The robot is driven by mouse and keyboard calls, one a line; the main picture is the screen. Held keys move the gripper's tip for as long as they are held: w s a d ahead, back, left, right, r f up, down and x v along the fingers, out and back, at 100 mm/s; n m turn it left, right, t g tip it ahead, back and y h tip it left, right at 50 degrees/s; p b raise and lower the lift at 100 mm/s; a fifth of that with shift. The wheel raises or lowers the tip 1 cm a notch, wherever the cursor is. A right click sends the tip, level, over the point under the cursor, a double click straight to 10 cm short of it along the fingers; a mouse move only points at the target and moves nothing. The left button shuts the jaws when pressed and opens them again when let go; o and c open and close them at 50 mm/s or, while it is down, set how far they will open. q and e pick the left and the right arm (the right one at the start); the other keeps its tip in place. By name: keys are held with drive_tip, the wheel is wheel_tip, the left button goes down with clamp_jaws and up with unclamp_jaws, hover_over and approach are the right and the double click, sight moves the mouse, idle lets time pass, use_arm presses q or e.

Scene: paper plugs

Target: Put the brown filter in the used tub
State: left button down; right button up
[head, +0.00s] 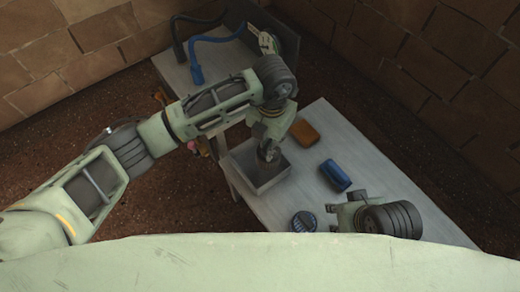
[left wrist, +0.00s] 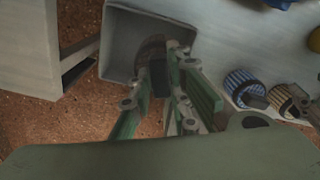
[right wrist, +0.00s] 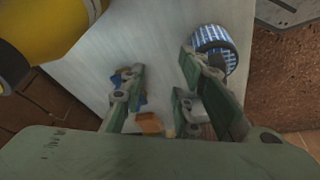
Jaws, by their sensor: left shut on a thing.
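The brown filter (left wrist: 152,50) is dark and ribbed. It is held between the fingers of my left gripper (left wrist: 166,75). The grey, open-topped square tub (head: 275,184) stands at the left edge of the right-hand table, and its wall also shows in the left wrist view (left wrist: 118,50). The filter is over or inside the tub's opening; its exact height is hard to tell. In the head view my left gripper (head: 268,148) points down at the tub. My right gripper (right wrist: 161,66) is open and empty above the table, with a blue filter beside it.
A blue ribbed filter (head: 304,221) stands near the table's front edge. A blue block (head: 335,175) and an orange-brown block (head: 304,132) lie right of the tub. A second table (head: 205,75) at the back holds black and blue hoses (head: 222,40). A gap separates the tables.

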sight(260, 149)
use_arm(q)
drive_tip(key=shift+w+a+f, duration=0.35)
drive_tip(key=shift+a+f, duration=0.1)
drive_tip(key=shift+a, duration=0.2)
drive_tip(key=shift+w+a+f, duration=0.35)
drive_tip(key=shift+a+f, duration=0.1)
drive_tip(key=shift+a, duration=0.15)
wheel_tip(260, 149, down, 4)
drive_tip(key=shift+r+b, duration=0.1)
drive_tip(key=shift+b, duration=0.6)
use_arm(e)
drive_tip(key=shift+w+f, duration=0.3)
drive_tip(key=shift+f, duration=0.35)
drive_tip(key=shift+w+a, duration=0.1)
drive_tip(key=shift+w, duration=0.05)
use_arm(q)
drive_tip(key=shift+f, duration=0.2)
drive_tip(key=c, duration=1.7)
unclamp_jaws()
drive_tip(key=shift+o, duration=0.2)
use_arm(e)
drive_tip(key=shift+w+a+r+t, duration=0.1)
drive_tip(key=shift+w+r+t, duration=0.05)
drive_tip(key=shift+w+t, duration=0.3)
use_arm(q)
drive_tip(key=shift+r, duration=0.1)
